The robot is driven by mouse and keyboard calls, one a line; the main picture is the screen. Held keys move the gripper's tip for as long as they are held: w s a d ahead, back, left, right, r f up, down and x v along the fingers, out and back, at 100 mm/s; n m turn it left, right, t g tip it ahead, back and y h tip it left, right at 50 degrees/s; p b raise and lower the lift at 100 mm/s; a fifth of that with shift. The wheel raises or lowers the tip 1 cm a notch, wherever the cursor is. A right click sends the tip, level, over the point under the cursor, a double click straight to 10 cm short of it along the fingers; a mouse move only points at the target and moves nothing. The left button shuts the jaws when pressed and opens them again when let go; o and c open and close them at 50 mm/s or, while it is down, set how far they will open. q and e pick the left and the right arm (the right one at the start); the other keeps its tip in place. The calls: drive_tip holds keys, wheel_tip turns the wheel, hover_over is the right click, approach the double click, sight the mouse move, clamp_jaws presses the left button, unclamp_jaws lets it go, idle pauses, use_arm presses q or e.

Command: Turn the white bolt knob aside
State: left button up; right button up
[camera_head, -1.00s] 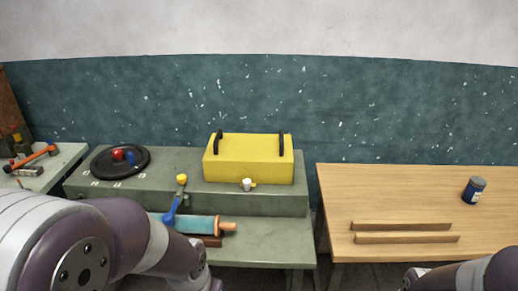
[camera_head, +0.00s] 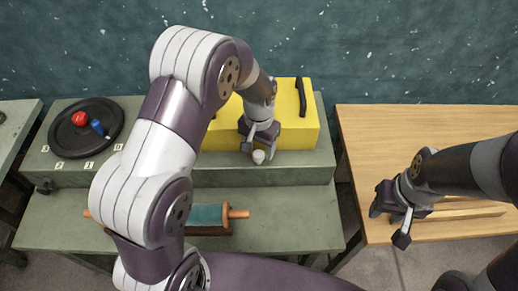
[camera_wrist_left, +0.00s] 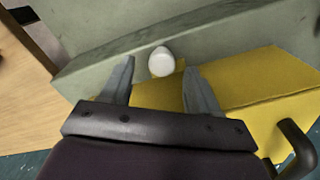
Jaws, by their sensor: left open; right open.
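The white bolt knob (camera_head: 258,156) is at the front lower edge of the yellow box (camera_head: 307,135), which stands on the green raised bench. My left gripper (camera_head: 261,145) is open, right at the knob, and hides part of the box. In the left wrist view the white knob (camera_wrist_left: 161,62) shows between the tips of the open fingers (camera_wrist_left: 158,72). I cannot tell whether a finger touches it. My right gripper (camera_head: 388,222) is open and empty above the wooden table on the right.
A black round dial plate (camera_head: 75,146) with a red knob (camera_head: 81,119) and a blue piece (camera_head: 98,127) is at the left of the bench. A teal roller (camera_head: 208,215) lies on the lower shelf. Wooden strips (camera_head: 470,209) lie on the wooden table (camera_head: 390,130).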

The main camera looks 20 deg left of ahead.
sight(258, 153)
use_arm(q)
drive_tip(key=f, duration=0.3)
drive_tip(key=shift+w+a, duration=0.2)
drive_tip(key=shift+w, duration=0.1)
drive_tip(key=shift+s, duration=0.15)
use_arm(e)
drive_tip(key=shift+w+a+r, duration=0.1)
drive_tip(key=shift+w+a, duration=0.05)
drive_tip(key=shift+w, duration=0.05)
use_arm(q)
drive_tip(key=shift+d+r, duration=0.1)
drive_tip(key=shift+c, duration=0.9)
drive_tip(key=c, duration=0.9)
drive_tip(key=shift+o, duration=0.2)
